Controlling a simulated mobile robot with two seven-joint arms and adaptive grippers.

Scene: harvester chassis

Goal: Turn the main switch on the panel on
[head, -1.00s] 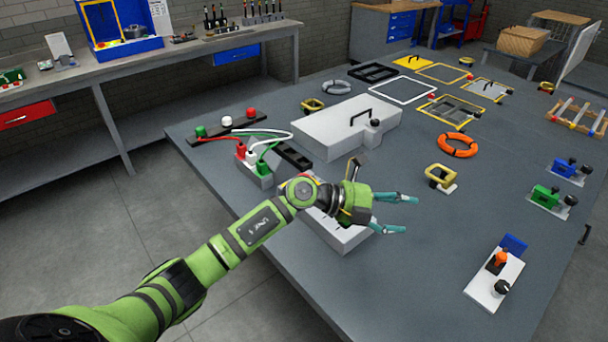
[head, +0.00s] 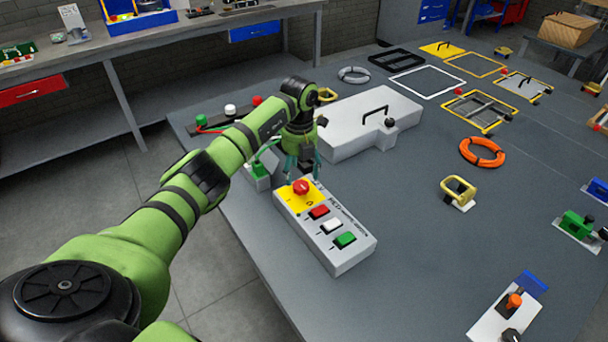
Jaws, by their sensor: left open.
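Red, white and green switches sit in a row nearer to me. My left gripper (head: 303,168) points down just behind and above the red knob. Its teal fingers are apart and nothing shows between them. I cannot tell whether a finger touches the knob. My right gripper is out of view.
A larger grey box (head: 345,135) with a black handle stands behind the panel. A connector block with cables (head: 258,178) is close left of the gripper, partly hidden by my arm. An orange ring (head: 482,152) and yellow clamp (head: 458,192) lie to the right.

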